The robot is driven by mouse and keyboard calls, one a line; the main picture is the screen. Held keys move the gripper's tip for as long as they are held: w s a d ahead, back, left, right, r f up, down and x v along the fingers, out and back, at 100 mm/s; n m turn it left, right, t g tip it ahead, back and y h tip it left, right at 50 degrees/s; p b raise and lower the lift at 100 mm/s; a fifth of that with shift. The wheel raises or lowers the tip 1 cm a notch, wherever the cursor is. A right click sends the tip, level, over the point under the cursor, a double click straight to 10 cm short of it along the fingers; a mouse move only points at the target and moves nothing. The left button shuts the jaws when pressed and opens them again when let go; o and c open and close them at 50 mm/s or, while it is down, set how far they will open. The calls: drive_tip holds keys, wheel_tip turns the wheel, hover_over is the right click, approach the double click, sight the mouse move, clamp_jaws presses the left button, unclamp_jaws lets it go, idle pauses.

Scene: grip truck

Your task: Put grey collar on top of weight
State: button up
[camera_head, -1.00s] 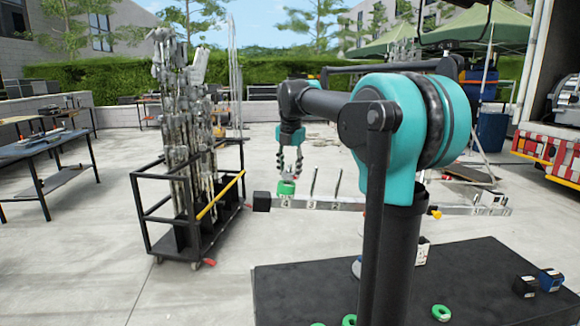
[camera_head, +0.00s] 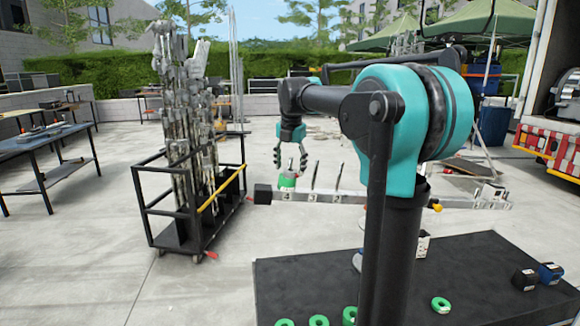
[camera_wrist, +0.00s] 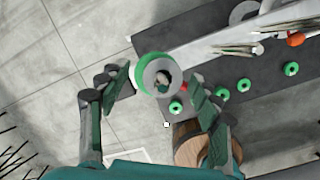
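My gripper (camera_head: 291,158) is above the left end of the grey beam (camera_head: 335,197). In the wrist view my gripper (camera_wrist: 160,86) has its fingers spread on either side of a green ring-shaped weight (camera_wrist: 140,72). A pale grey collar (camera_wrist: 149,76) appears on top of the weight, around an upright post whose tip shows in its hole. The fingers look apart from both. In the head view the green weight (camera_head: 287,182) sits at the beam's left end, with a pale top just under the fingers.
Several loose green rings (camera_head: 440,304) lie on the black table (camera_head: 460,270). Two small boxes (camera_head: 551,273) stand at its right. More thin posts (camera_head: 314,175) rise from the beam. A black cart (camera_head: 176,240) with tall metal parts stands left of the beam.

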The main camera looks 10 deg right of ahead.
drive_tip(key=shift+r, duration=0.1)
drive_tip(key=v, duration=1.1)
drive_tip(key=shift+r, duration=0.4)
drive_tip(key=shift+s+a, duration=0.1)
